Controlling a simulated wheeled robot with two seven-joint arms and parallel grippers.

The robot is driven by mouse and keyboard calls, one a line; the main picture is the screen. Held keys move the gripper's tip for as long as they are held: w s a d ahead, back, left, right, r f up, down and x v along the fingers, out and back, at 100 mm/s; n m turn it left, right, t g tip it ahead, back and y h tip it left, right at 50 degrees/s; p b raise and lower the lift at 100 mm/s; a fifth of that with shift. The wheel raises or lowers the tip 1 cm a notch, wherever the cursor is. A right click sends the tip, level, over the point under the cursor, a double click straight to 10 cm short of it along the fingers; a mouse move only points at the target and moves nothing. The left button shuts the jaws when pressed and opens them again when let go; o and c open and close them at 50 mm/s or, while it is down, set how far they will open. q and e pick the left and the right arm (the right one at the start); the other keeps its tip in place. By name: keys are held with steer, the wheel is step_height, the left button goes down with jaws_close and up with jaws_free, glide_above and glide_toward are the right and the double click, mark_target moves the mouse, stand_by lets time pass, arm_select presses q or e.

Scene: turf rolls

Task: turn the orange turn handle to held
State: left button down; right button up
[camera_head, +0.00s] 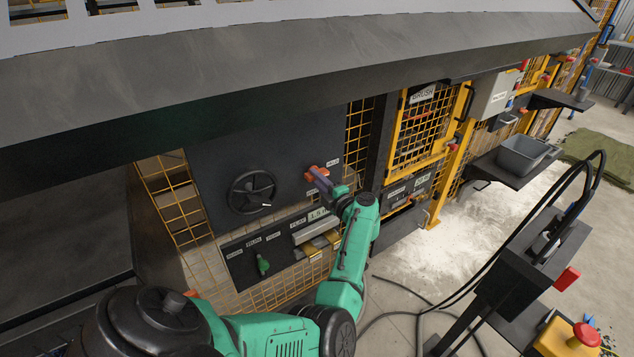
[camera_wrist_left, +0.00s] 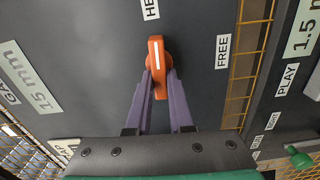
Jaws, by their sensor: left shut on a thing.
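The orange turn handle (camera_wrist_left: 156,52) is on a dark panel (camera_wrist_left: 90,75), with a white stripe along it. In the left wrist view its striped end points up, towards a label beginning "HE" (camera_wrist_left: 151,8) that is cut off by the picture edge. The "FREE" label (camera_wrist_left: 222,50) is to its right. My left gripper (camera_wrist_left: 158,80) is shut on the handle, with one purple finger on each side. In the head view the handle (camera_head: 309,174) is partly hidden by my left gripper (camera_head: 318,177). My right gripper is not in view.
A black handwheel (camera_head: 252,192) is left of the handle, and a green lever (camera_head: 263,265) is below it. Yellow mesh (camera_head: 415,135) stands to the right. A dark post with a red button (camera_head: 567,279) stands at the front right.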

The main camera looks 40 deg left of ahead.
arm_select(q)
steer(key=shift+r+n, duration=0.1)
steer(key=shift+n, duration=0.3)
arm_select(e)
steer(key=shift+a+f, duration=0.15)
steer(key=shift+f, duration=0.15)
arm_select(q)
steer(key=c, duration=1)
jaws_free()
steer(key=shift+o, duration=1)
steer(key=shift+w, duration=0.1)
steer(key=shift+f, duration=0.2)
